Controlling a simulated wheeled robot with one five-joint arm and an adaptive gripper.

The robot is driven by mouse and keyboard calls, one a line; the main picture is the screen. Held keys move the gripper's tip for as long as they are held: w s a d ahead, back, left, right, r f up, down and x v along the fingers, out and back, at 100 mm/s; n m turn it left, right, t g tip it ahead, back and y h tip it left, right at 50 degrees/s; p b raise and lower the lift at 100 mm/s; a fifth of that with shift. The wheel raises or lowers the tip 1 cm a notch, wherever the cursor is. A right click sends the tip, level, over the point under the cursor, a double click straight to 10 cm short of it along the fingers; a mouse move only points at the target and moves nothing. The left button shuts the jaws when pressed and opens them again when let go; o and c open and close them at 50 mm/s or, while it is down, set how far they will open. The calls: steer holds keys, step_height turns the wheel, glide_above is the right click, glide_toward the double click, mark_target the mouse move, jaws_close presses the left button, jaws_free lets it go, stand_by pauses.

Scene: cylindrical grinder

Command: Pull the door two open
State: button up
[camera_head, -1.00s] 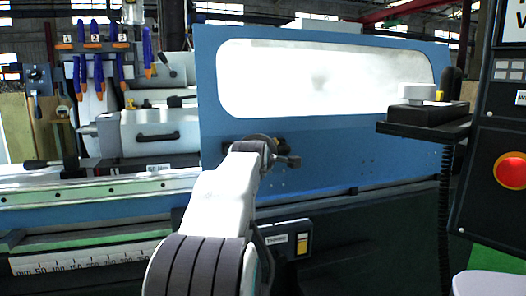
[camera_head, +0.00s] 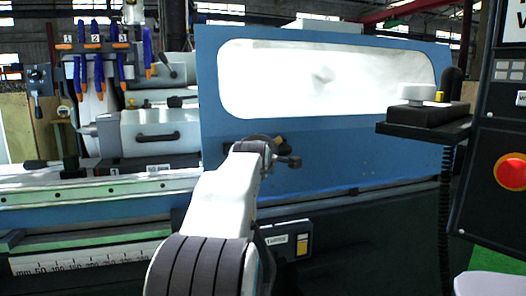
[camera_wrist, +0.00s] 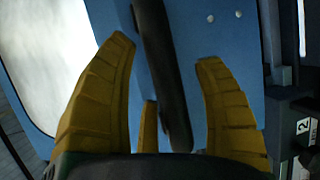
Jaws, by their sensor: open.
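Door two is most likely the blue panel (camera_head: 330,135) with a large pale window in the head view. Its long dark handle (camera_wrist: 165,70) runs down the middle of the wrist view, in front of the blue door face (camera_wrist: 200,25). My gripper (camera_wrist: 167,50) is open, with its yellow fingers to the left and right of the handle. Gaps show on both sides, and a third finger shows lower down beside the handle. In the head view my gripper (camera_head: 280,148) is at the door's lower left, and my wrist hides the handle there.
A black shelf (camera_head: 425,130) juts out at the right, near a control panel with a red button (camera_head: 513,172). A grey machine head (camera_head: 145,135) stands left of the door. A ruler scale (camera_head: 80,262) runs along the lower left.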

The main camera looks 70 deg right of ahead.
steer(key=shift+a, duration=0.15)
steer(key=v, duration=1.1)
steer(key=shift+a, duration=0.35)
steer(key=shift+r, duration=0.1)
